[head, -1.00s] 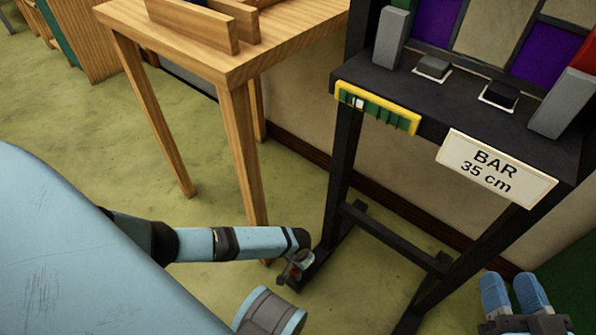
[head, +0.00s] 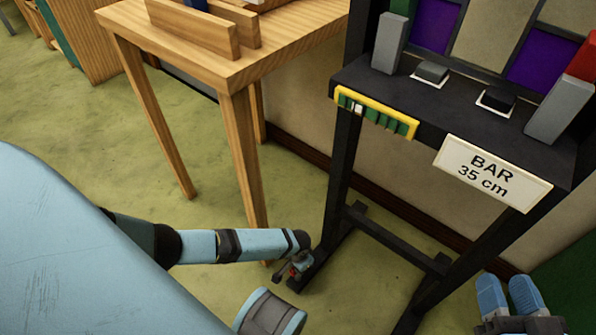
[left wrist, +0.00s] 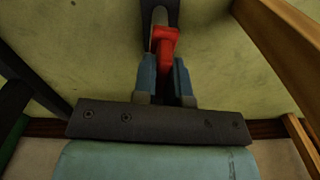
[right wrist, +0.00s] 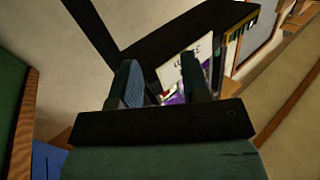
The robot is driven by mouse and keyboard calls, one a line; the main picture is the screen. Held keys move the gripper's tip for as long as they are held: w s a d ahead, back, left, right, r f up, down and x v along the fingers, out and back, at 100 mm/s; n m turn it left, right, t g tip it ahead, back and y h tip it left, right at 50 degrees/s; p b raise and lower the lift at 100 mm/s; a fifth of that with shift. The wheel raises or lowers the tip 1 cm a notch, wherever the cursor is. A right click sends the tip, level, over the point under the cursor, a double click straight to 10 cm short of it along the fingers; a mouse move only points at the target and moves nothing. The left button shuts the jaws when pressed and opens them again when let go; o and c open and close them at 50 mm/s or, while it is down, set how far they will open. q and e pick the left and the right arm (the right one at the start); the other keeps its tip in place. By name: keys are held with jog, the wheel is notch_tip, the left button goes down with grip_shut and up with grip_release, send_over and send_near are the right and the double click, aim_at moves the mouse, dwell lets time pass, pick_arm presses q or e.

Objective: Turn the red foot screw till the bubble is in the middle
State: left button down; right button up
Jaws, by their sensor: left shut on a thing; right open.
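The red foot screw (left wrist: 164,42) sits between the fingers of my left gripper (left wrist: 165,68) in the left wrist view. In the head view my left gripper (head: 292,266) is shut on it, low at the foot of the black stand (head: 343,180); little of the screw shows there. The level (head: 376,113), a green vial in a yellow frame, is on the stand's front edge. Its pale bubble (head: 358,109) lies left of the middle, among dark marks. My right gripper (head: 508,294) is open and empty at the lower right, apart from the stand.
A card reading "BAR 35 cm" (head: 492,173) hangs on the ledge's front. Grey blocks (head: 558,108) and dark pads (head: 432,72) are on the ledge below the leaded panel (head: 543,55). A wooden table (head: 232,75) stands left. Green floor between them is open.

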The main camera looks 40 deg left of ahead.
pick_arm(q)
jog(key=shift+r+m+p, duration=0.1)
jog(key=shift+m+p, duration=0.25)
jog(key=shift+m, duration=0.55)
jog(key=m, duration=0.3)
jog(key=shift+m+p, duration=0.35)
jog(key=shift+m, duration=0.05)
jog(key=m, duration=0.7)
pick_arm(e)
jog(key=shift+s+a+f+m+g, duration=0.2)
jog(key=shift+s+m+g, duration=0.1)
jog(key=shift+s, duration=0.1)
jog(key=shift+s+a+f+m+g, duration=0.1)
jog(key=shift+s+f+m+g, duration=0.1)
jog(key=shift+s+m, duration=0.15)
pick_arm(q)
jog(key=shift+m, duration=0.3)
pick_arm(e)
jog(key=shift+w+r, duration=0.15)
jog(key=shift+r, duration=0.1)
pick_arm(q)
jog(key=c, duration=1.2)
grip_release()
jog(key=shift+o, duration=0.2)
pick_arm(e)
jog(key=shift+f, duration=0.2)
